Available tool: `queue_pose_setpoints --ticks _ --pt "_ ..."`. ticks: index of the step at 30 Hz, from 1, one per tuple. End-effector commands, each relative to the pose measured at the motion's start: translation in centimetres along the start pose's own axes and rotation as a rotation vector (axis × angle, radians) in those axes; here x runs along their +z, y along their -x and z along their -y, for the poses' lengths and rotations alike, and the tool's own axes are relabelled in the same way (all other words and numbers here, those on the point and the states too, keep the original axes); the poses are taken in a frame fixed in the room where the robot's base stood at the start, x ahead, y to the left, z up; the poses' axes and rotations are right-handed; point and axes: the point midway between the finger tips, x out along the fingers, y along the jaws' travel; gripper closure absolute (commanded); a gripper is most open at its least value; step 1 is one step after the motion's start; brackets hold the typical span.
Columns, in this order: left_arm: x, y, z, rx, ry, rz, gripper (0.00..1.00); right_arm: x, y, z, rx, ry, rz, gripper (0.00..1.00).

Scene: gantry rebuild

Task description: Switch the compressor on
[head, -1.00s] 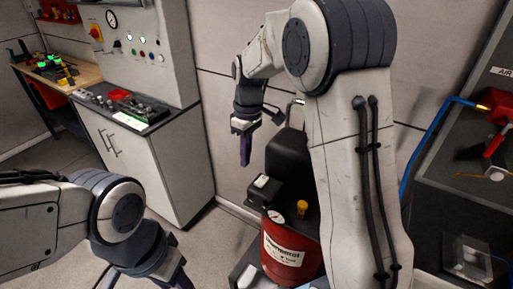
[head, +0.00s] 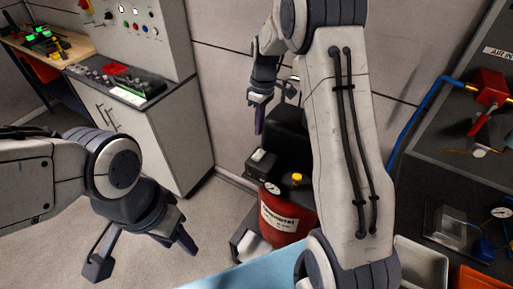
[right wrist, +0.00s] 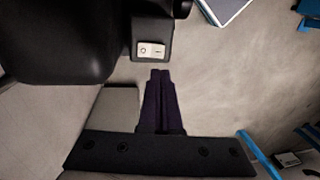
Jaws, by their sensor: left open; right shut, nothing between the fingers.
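The compressor has a red tank (head: 285,218) with a white label, a black motor housing (head: 287,130), a gauge and a yellow knob. Its small dark switch box (head: 262,163) sits at the left of the housing. In the right wrist view a white rocker switch (right wrist: 151,50) marked O and I shows on that box. My right gripper (head: 259,132) points down near the box; its shut fingertips (right wrist: 160,73) appear just below the rocker in the wrist view. I cannot tell if they touch. My left gripper (head: 143,257) is open and empty, left of the compressor.
A control cabinet (head: 150,125) stands at the left, with a workbench (head: 40,55) beyond. A dark panel (head: 455,120) with a red valve and blue hose is at the right. A light blue surface (head: 245,272) lies at the front. Floor is clear between cabinet and compressor.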

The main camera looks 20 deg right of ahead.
Motion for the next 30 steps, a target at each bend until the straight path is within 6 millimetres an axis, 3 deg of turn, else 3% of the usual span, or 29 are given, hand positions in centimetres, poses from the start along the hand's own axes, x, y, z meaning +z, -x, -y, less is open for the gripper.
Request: queue_pose_setpoints --ticks 7,15,30 --pt "-0.1 2.0 -0.1 0.000 0.000 0.000 0.50 0.1 -5.2 0.2 -0.005 0.000 0.005 1.00" --pt "-0.2 3.5 -0.2 0.000 -0.003 0.000 0.50 0.0 -8.8 0.1 -0.001 0.001 0.002 1.00" --pt "-0.2 3.4 -0.2 0.000 -0.004 0.000 0.50 0.2 -9.7 -0.1 0.004 -0.003 0.000 1.00"
